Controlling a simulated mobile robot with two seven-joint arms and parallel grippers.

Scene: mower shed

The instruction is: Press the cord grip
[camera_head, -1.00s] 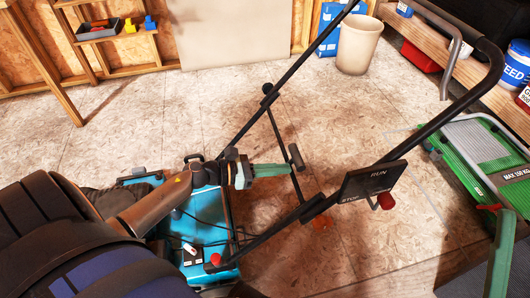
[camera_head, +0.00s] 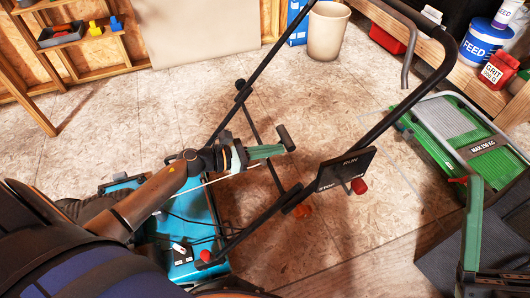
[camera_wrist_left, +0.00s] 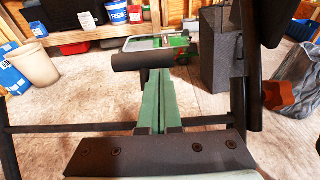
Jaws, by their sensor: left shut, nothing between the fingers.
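The dark cylindrical cord grip (camera_head: 286,138) lies crosswise at the fingertips of my left gripper (camera_head: 282,149). In the left wrist view the cord grip (camera_wrist_left: 143,62) sits at the far end of the shut green fingers (camera_wrist_left: 160,100). It appears to touch the tips, but is not between them. A thin pale cord (camera_head: 215,181) runs from over the blue mower (camera_head: 188,222) to near my left gripper. My right gripper (camera_head: 474,185) points up at the right edge; its finger gap is not clear.
The mower's dark handlebar (camera_head: 398,105) loops around to the right, with a RUN/STOP panel (camera_head: 345,169) and red knob (camera_head: 359,186) on it. The floor behind is clear up to a bin (camera_head: 326,35).

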